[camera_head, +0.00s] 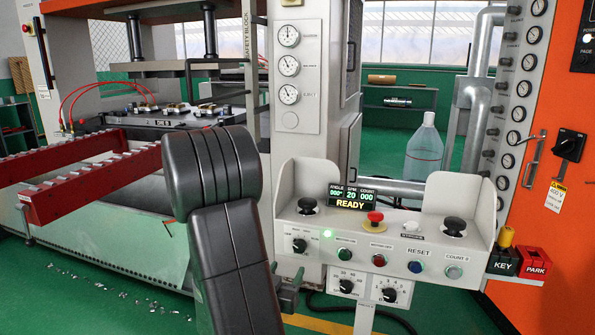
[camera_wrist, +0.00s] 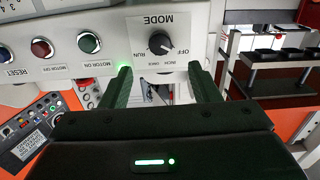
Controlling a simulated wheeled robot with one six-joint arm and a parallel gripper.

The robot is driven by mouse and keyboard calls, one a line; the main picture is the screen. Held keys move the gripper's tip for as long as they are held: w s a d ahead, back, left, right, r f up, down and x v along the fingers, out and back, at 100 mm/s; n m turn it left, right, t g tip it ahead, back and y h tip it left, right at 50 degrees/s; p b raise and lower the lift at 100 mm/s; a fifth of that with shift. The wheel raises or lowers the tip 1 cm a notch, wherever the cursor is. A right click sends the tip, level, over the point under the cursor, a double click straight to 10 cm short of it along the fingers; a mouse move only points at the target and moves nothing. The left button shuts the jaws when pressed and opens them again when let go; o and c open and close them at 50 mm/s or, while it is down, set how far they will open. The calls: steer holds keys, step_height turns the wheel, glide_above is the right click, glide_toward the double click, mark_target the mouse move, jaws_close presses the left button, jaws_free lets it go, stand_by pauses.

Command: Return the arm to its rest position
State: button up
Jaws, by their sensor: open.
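My gripper (camera_wrist: 161,72) is open and empty in the wrist view, its two dark fingers apart below the black MODE knob (camera_wrist: 161,40). The knob shows upside down on the press control panel (camera_wrist: 115,20), and nothing is between the fingers. In the head view my black arm (camera_head: 228,235) rises in front of the press, left of the control panel (camera_head: 340,232). Part of my gripper (camera_head: 289,284) shows low beside the arm, below the MODE knob (camera_head: 299,244); the rest is hidden. The panel display (camera_head: 352,197) reads READY.
A red rail frame (camera_head: 95,178) reaches in from the left, close to my arm. The press bed (camera_head: 150,115) is behind it. An orange cabinet (camera_head: 560,200) stands at the right. Foil scraps (camera_head: 110,285) lie on the green floor. A clear bottle (camera_head: 424,150) stands behind the panel.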

mark_target(298, 248)
steer(key=x, duration=1)
steer(key=shift+w+d+f, duration=0.1)
steer(key=m, duration=0.3)
steer(key=shift+m, duration=0.4)
steer(key=m+p, duration=0.1)
steer(key=m, duration=0.3)
steer(key=shift+p, duration=0.4)
steer(key=v, duration=1.2)
steer(key=shift+s+b, duration=0.35)
